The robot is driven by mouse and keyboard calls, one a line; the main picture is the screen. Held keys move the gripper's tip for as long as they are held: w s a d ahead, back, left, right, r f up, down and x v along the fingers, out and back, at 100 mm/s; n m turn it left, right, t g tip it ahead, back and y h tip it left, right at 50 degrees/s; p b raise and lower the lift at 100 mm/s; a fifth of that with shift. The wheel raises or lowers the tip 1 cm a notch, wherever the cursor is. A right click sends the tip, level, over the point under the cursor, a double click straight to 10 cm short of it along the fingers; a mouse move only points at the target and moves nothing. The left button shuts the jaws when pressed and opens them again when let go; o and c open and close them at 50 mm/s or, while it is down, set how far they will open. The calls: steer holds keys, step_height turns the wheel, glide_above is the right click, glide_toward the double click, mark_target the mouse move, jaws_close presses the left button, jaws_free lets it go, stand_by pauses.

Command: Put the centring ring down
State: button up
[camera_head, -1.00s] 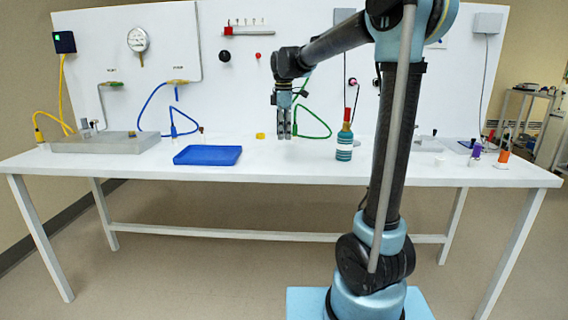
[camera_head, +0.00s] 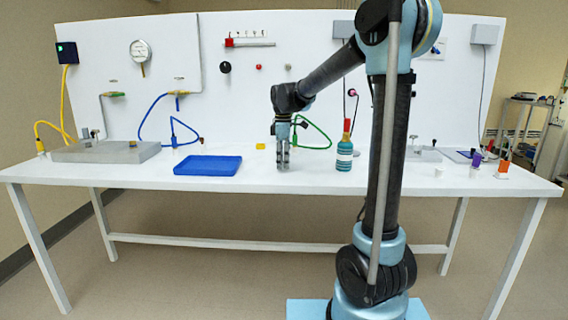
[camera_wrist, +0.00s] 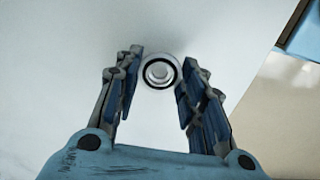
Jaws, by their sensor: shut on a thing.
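The centring ring (camera_wrist: 160,60) is a small round metal ring with a dark band. In the wrist view it sits between the fingertips of my gripper (camera_wrist: 160,74), which is shut on it. In the head view my gripper (camera_head: 283,168) points straight down, low at the white table (camera_head: 330,182). The ring is too small to make out there. I cannot tell whether it touches the table top.
A blue tray (camera_head: 207,166) lies left of my gripper, and a teal bottle with a red top (camera_head: 344,155) stands to its right. A small yellow piece (camera_head: 260,146) lies behind. A grey slab (camera_head: 105,152) is at far left. The table's front edge is near.

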steer(key=shift+f, duration=0.25)
steer(key=shift+f, duration=0.55)
steer(key=o, duration=0.9)
steer(key=shift+c, duration=0.2)
